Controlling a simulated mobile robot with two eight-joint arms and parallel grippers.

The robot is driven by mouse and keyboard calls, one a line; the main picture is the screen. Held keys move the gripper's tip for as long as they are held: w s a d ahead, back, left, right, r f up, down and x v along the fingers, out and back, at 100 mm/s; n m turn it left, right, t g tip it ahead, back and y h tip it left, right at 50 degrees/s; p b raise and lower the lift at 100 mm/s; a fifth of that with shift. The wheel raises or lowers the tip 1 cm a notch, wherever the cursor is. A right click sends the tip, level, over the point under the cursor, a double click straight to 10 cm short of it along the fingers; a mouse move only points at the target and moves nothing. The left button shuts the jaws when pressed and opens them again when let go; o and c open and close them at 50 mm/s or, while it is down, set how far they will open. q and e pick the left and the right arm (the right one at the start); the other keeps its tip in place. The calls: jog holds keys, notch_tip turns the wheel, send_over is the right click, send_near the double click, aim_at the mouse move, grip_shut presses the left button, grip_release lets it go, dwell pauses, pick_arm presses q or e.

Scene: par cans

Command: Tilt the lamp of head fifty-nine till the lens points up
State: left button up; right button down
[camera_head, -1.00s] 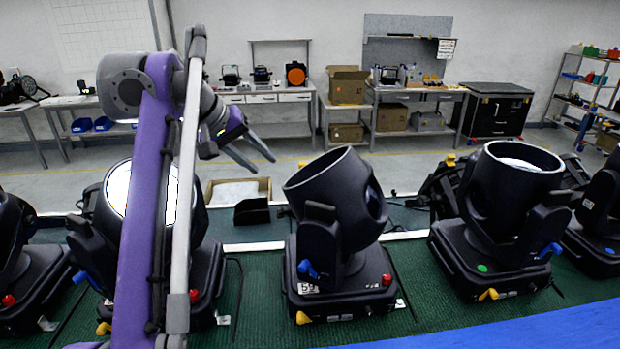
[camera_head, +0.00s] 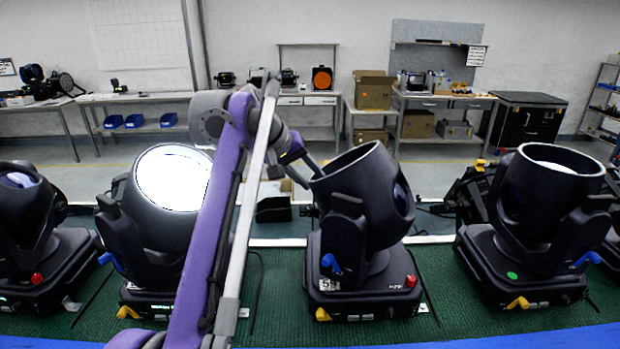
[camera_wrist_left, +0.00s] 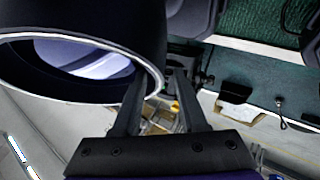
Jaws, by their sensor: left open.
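Head fifty-nine (camera_head: 365,205), a black moving head with a 59 label (camera_head: 328,285) on its base, stands on the green mat. Its lamp barrel leans, with the rim (camera_head: 345,158) facing up and to the left; its lens is hidden in the head view. In the left wrist view the barrel (camera_wrist_left: 110,22) fills the upper left, with a pale lens (camera_wrist_left: 85,58) inside. My left gripper (camera_head: 312,170) is open at the barrel's left rim. In the wrist view one finger of the gripper (camera_wrist_left: 158,85) overlaps the rim; contact cannot be told. My right gripper is not in view.
A similar head with a bright lens (camera_head: 172,180) stands to the left, partly behind my left arm. Another head with a green dot (camera_head: 540,205) stands to the right. A small black open box (camera_head: 273,208) lies behind the row. Cables run between the bases.

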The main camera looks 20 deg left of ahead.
pick_arm(q)
grip_shut()
dwell(1.4)
